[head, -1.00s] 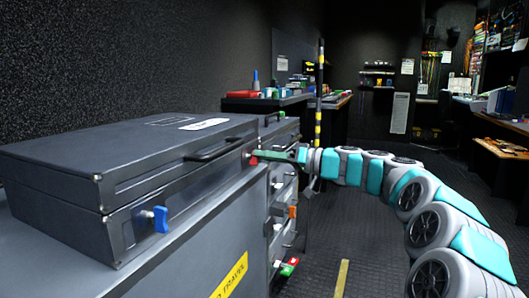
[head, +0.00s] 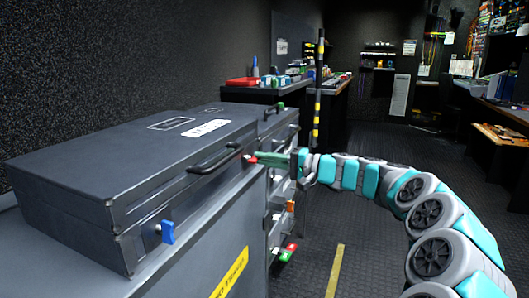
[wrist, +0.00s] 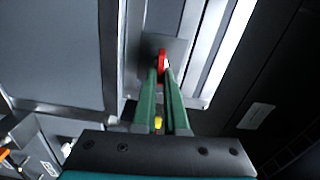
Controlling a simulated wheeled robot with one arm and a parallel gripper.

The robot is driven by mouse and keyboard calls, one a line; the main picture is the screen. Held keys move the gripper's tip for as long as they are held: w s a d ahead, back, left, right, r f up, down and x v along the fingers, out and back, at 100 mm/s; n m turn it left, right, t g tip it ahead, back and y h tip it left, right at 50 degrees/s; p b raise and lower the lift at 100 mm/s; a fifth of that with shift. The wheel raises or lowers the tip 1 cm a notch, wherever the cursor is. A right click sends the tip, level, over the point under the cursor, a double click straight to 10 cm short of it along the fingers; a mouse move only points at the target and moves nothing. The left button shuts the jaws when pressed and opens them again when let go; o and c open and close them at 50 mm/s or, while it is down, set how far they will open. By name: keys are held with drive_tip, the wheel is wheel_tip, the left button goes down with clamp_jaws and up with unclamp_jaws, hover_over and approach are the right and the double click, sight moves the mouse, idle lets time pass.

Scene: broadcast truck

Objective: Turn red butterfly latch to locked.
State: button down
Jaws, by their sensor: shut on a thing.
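The red butterfly latch (wrist: 162,62) shows in the wrist view between the tips of my gripper (wrist: 160,78), in front of a grey metal plate (wrist: 178,48). The green fingers of my gripper are closed on the latch from both sides. In the head view the red latch (head: 247,157) is a small spot at the right front of the grey case, at the tip of my gripper (head: 257,158). The fingers hide part of the latch, and its exact angle is hard to tell.
The grey case (head: 80,160) lies on a grey cabinet (head: 215,238). A blue latch (head: 168,231) is on its near front and a black handle (head: 214,158) in the middle. Orange (head: 290,206) and green (head: 287,254) latches sit on drawers below. The floor (head: 365,225) is open.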

drive_tip(key=shift+f+m+p, duration=0.1)
drive_tip(key=shift+m+p, duration=0.25)
drive_tip(key=shift+m, duration=0.25)
drive_tip(key=c, duration=1)
unclamp_jaws()
drive_tip(key=shift+o, duration=0.2)
drive_tip(key=shift+d, duration=0.15)
drive_tip(key=v, duration=0.7)
drive_tip(key=shift+d+b, duration=0.25)
drive_tip(key=shift+b, duration=0.15)
drive_tip(key=shift+s, duration=0.1)
